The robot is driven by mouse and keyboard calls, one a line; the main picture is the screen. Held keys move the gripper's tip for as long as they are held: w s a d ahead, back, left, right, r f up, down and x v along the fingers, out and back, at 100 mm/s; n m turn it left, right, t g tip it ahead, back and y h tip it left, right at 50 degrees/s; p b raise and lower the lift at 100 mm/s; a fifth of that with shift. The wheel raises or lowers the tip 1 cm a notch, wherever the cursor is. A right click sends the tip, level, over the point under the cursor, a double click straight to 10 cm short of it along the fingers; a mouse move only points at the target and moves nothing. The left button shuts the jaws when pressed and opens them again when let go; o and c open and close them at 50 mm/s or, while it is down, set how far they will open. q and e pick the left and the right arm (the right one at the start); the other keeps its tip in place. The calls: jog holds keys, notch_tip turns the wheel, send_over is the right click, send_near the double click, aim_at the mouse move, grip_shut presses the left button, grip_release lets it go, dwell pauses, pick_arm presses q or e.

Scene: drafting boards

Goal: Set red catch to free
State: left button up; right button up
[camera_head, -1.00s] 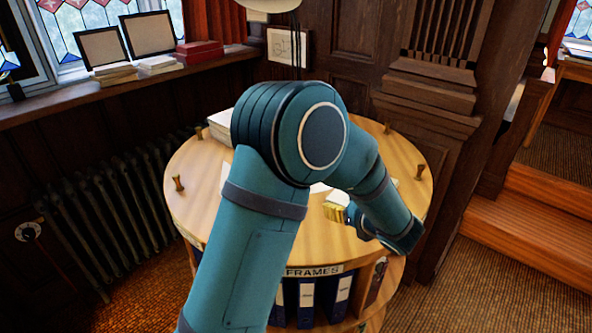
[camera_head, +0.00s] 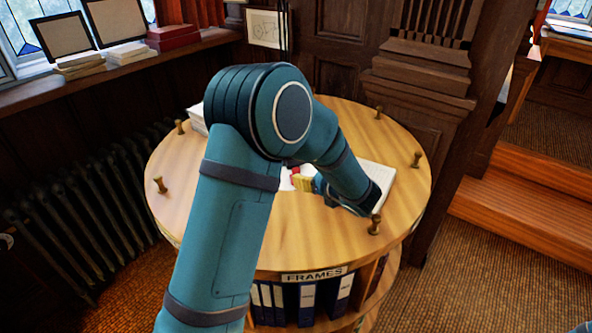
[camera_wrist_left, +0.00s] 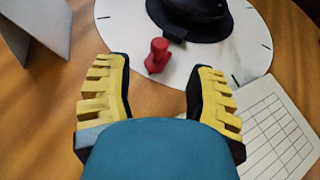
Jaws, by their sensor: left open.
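The red catch (camera_wrist_left: 158,54) is a small red knob standing on a white disc (camera_wrist_left: 248,40) with black tick marks, beside a round black part (camera_wrist_left: 205,18). In the head view a bit of red (camera_head: 295,170) shows by my left fingers, mostly hidden by my arm. My left gripper (camera_wrist_left: 158,68), with yellow ridged pads, is open and empty. In the left wrist view the catch appears between and slightly beyond its fingertips; I cannot tell whether they touch. The left gripper (camera_head: 304,182) is over the middle of the round table. My right gripper is not in view.
The round wooden table (camera_head: 190,220) has short brass posts (camera_head: 374,225) around its rim. A gridded white sheet (camera_wrist_left: 275,135) lies right of my fingers, and a grey panel (camera_wrist_left: 35,25) stands at left. Binders (camera_head: 305,300) fill the shelf below.

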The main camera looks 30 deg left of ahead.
aim_at(297, 170)
pick_arm(q)
jog(key=x, duration=0.8)
jog(key=shift+w+a+f, duration=0.1)
jog(key=shift+a+f, duration=0.05)
